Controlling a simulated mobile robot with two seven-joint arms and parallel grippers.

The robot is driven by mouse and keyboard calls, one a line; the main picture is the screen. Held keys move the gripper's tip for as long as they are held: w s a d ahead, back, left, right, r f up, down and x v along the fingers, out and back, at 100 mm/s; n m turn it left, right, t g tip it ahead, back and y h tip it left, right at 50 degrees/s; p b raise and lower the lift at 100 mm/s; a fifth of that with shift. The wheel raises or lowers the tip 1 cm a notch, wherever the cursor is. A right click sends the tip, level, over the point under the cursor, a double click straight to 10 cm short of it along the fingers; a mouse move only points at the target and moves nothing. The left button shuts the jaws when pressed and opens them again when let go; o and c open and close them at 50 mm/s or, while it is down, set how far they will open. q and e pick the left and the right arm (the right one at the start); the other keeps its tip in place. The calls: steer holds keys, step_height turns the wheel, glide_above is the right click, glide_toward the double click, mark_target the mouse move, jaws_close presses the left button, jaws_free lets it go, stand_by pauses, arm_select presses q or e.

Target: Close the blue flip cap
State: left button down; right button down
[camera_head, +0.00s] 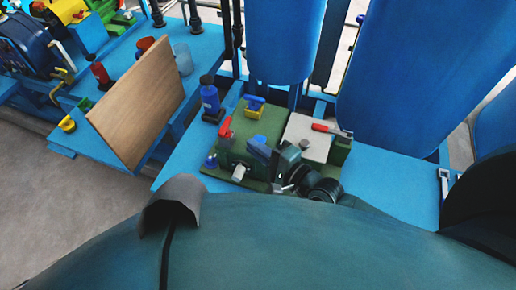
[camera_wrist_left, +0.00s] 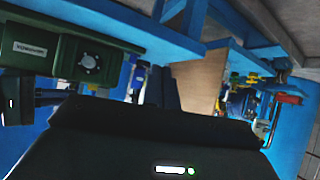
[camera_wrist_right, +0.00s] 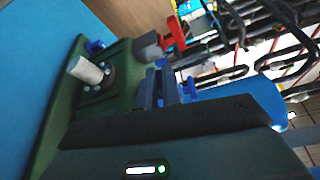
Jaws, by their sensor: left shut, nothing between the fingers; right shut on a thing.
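A green machine (camera_head: 240,150) stands on a blue bench. My right gripper (camera_wrist_right: 167,88) is shut at its top, on a small part mostly hidden by the fingers. In the head view a blue piece (camera_head: 258,146) shows right beside this gripper; it looks like the blue flip cap, but I cannot tell its angle. In the right wrist view, blue (camera_wrist_right: 191,88) shows just beside the fingertips. My left gripper (camera_wrist_left: 166,88) is shut and empty, apart from the green machine (camera_wrist_left: 70,58).
A red lever (camera_head: 225,127), a blue-and-yellow valve (camera_head: 255,103) and a blue knob (camera_head: 210,161) surround the green machine. A blue bottle (camera_head: 210,96) and a wooden board (camera_head: 138,103) stand to the left. Large blue tanks (camera_head: 285,40) rise behind. Bare bench (camera_head: 385,185) lies to the right.

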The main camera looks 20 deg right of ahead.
steer(key=shift+f+n+b, duration=0.35)
steer(key=shift+n+b, duration=0.15)
steer(key=c, duration=1.6)
jaws_free()
steer(key=shift+o, duration=0.2)
steer(key=f+b+v, duration=0.1)
steer(key=v, duration=1.2)
steer(key=shift+s+r+t+b, duration=0.15)
steer(key=shift+r+t+b, duration=0.15)
steer(key=shift+b, duration=0.1)
steer(key=shift+o, duration=0.2)
